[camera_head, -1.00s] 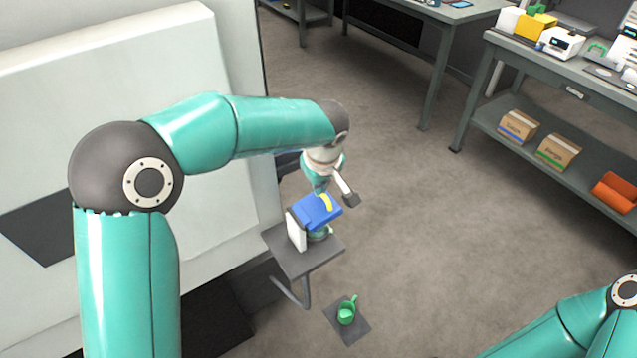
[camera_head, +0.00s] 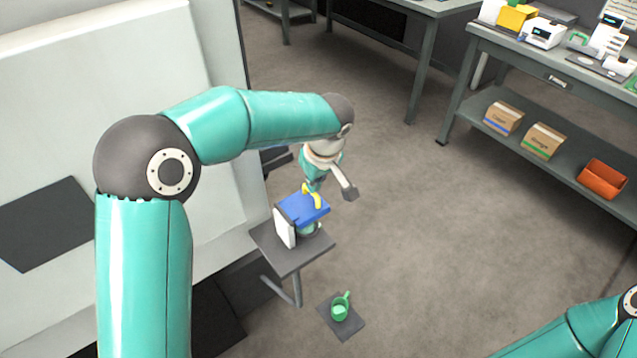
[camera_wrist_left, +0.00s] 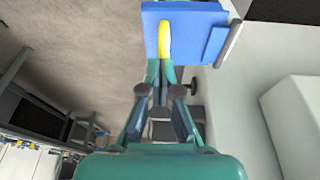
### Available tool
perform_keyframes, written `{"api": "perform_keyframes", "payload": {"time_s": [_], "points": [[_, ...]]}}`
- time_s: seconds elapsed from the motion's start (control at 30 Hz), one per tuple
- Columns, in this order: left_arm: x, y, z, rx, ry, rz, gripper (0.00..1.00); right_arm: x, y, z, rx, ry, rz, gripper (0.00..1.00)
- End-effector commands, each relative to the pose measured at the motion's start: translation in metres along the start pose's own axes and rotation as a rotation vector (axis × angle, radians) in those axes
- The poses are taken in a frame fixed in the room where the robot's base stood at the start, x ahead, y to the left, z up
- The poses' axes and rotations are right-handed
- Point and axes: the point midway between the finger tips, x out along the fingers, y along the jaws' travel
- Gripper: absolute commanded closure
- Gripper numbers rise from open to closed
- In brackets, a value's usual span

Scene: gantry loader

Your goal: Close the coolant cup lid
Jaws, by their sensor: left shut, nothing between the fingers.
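The coolant cup lid is a blue slab (camera_head: 300,207) with a yellow handle (camera_head: 317,200), beside an upright white plate (camera_head: 284,227). It sits over a greenish cup (camera_head: 310,231), mostly hidden beneath it. It looks near level in the head view; I cannot tell whether it is fully down. My left gripper (camera_head: 312,187) is shut and empty just above the lid, by the handle. In the left wrist view the blue lid (camera_wrist_left: 188,40) is ahead and the gripper's fingertips (camera_wrist_left: 160,65) are at the yellow handle's lower end; contact is unclear. My right gripper is out of view.
The cup stands on a small grey shelf (camera_head: 276,257) beside a large pale machine (camera_head: 60,110). A green mug (camera_head: 340,308) is on a dark mat (camera_head: 345,328) below. A workbench (camera_head: 545,78) with boxes stands at the back right. The middle floor is clear.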

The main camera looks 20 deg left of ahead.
Motion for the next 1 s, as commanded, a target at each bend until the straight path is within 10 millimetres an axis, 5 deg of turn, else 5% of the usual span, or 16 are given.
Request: {"api": "perform_keyframes", "payload": {"time_s": [0.57, 0.83, 1.0], "points": [[0.0, -0.003, -0.002, -0.008, 0.0, -0.003, 1.0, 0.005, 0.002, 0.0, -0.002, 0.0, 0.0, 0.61], [-0.039, -0.006, -0.015, -0.01, 0.001, 0.002, 1.0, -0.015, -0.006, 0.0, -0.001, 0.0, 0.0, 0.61], [-0.071, -0.002, -0.013, -0.008, 0.003, 0.006, 1.0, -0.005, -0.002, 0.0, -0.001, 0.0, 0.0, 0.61]]}}
